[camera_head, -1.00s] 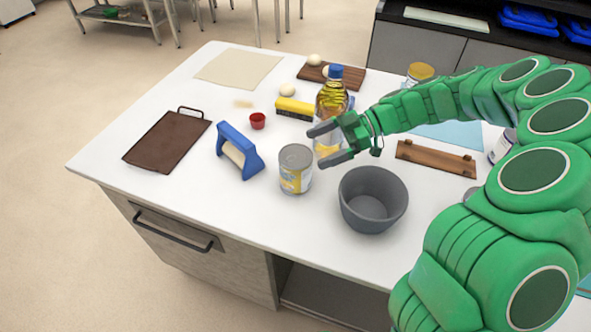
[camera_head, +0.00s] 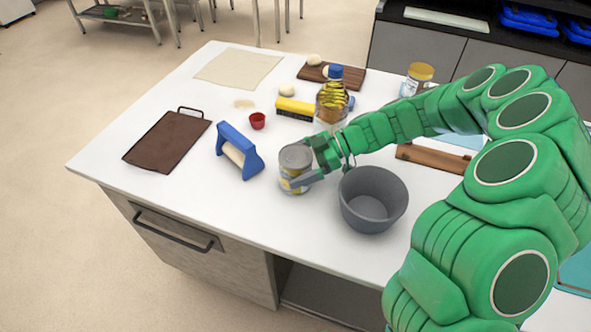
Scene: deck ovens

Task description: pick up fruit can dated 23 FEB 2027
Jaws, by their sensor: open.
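A silver-lidded can with a yellow and white label (camera_head: 294,166) stands upright on the white counter (camera_head: 225,215), near its front edge. No date on it is readable at this size. My gripper (camera_head: 300,166) is at the can from its right side. One grey finger crosses in front of the can's lower right; the other finger is mostly hidden behind the can. The jaws are open around the can, and I cannot tell whether they touch it. Another jar with a yellow lid (camera_head: 420,73) stands at the back right, partly hidden by my arm.
A dark grey bowl (camera_head: 373,200) stands close to the right of the can, below my wrist. An oil bottle (camera_head: 332,98) stands behind. A blue-handled tool (camera_head: 239,151) lies to the left, with a red cup (camera_head: 257,121) and a brown tray (camera_head: 166,142).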

